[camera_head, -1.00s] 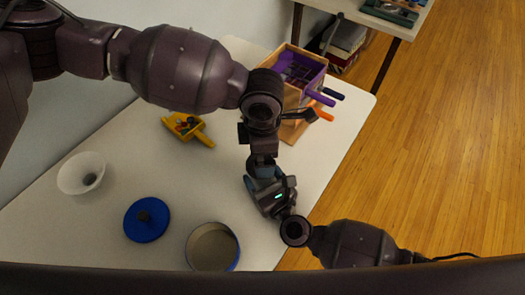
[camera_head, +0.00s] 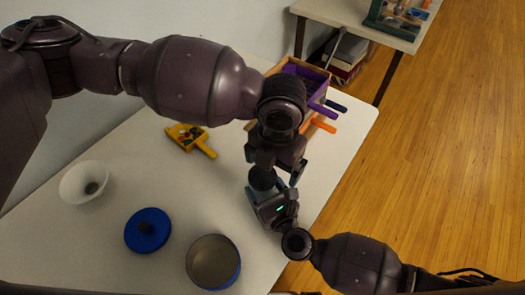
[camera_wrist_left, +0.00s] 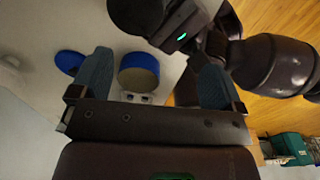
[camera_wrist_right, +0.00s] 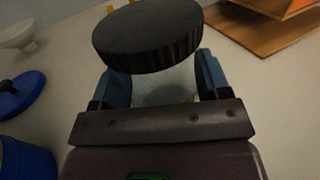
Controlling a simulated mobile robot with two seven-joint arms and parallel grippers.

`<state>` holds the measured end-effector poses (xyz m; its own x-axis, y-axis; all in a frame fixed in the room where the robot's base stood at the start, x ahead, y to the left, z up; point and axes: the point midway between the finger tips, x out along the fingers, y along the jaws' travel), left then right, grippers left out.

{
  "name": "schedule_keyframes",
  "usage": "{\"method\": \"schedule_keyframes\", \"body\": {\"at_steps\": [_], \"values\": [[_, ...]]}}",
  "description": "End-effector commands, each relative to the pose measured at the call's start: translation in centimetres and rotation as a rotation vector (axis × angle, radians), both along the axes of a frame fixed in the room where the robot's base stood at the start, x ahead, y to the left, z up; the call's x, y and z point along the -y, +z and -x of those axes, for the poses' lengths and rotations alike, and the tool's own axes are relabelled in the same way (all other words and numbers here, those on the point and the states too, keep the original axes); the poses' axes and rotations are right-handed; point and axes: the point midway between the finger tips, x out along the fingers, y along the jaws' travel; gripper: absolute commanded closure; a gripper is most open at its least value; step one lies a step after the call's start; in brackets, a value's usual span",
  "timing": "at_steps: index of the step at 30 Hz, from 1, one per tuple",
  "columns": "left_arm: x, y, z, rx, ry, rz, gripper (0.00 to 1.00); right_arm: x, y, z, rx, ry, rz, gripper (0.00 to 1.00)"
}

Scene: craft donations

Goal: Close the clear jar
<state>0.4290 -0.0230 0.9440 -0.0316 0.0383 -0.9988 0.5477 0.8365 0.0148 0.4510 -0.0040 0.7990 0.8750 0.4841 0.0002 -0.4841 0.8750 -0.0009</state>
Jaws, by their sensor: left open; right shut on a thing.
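The clear jar (camera_wrist_right: 165,85) is between the fingers of my right gripper (camera_wrist_right: 160,80) in the right wrist view. A dark, ribbed round lid (camera_wrist_right: 148,35) covers its top; I cannot tell whether it is fully seated.
An open blue tin (camera_head: 213,262), a blue lid with a dark knob (camera_head: 147,230) and a white bowl (camera_head: 84,182) stand to the left. A yellow scoop with small coloured pieces (camera_head: 190,138) and a wooden box with purple parts (camera_head: 303,78) are farther back. The table's middle (camera_head: 180,185) is clear.

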Motion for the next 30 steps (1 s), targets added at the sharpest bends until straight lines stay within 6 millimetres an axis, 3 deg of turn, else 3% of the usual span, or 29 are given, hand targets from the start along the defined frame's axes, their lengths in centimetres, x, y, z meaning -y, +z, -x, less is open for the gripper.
{"method": "schedule_keyframes", "body": {"at_steps": [30], "values": [[0.4,0.1,-1.0,0.046,1.56,0.006,0.06,0.0,0.0,0.0,0.0,0.0,0.0,0.96]]}}
